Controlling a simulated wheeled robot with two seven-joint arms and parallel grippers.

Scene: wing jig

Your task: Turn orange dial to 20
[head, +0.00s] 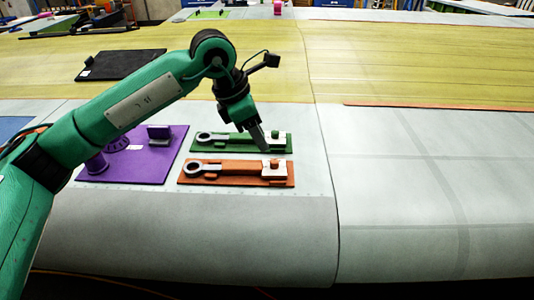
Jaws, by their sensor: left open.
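The orange fixture (230,180) lies flat on the pale wing surface, in the middle of the head view. It bears a grey ring-ended lever (196,167) at its left and a pale block with a round orange knob-like piece (274,166) at its right. No dial numbers can be read. My left gripper (264,145) is open and points down over the right end of the green fixture (228,139), just behind the orange one. Its fingertips hide part of the green fixture; whether they touch it I cannot tell. My right gripper is not in view.
A purple board (165,160) with upright parts stands left of the fixtures, partly behind my left arm. A black flat panel (120,65) lies farther back on the yellow-green surface. The pale surface (430,210) to the right is clear.

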